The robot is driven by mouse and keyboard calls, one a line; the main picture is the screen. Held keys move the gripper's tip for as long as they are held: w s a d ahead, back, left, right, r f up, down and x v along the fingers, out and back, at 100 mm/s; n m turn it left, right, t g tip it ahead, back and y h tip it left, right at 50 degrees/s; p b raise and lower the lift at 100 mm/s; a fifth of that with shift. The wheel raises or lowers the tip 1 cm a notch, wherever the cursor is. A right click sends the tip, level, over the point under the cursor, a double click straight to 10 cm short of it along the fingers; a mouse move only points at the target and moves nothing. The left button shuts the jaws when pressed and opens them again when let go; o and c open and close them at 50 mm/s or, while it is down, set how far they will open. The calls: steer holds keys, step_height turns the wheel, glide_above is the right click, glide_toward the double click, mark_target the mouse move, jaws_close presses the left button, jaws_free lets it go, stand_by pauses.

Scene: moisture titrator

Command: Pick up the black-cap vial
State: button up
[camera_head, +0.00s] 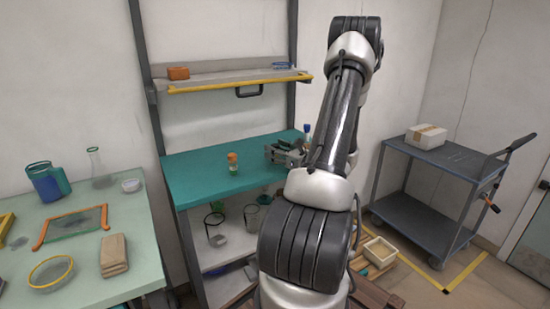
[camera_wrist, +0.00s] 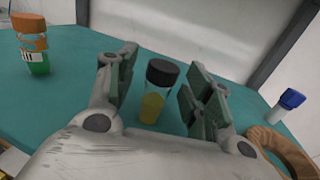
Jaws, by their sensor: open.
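The black-cap vial (camera_wrist: 153,104) stands upright on the teal bench top, with a black lid and yellow contents, in the wrist view. My gripper (camera_wrist: 158,88) is open, with one finger on each side of the vial, and a gap shows at both sides. In the head view my gripper (camera_head: 284,152) is low over the right part of the teal bench (camera_head: 198,178), and the vial cannot be made out there.
An orange-cap bottle (camera_wrist: 34,46) stands left of my gripper, also in the head view (camera_head: 233,163). A blue-cap vial (camera_wrist: 287,104) stands to the right, near a brown curved object (camera_wrist: 278,148). A shelf (camera_head: 230,80) hangs above the bench.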

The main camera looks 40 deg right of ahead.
steer(key=shift+w, duration=0.35)
steer(key=c, duration=1.1)
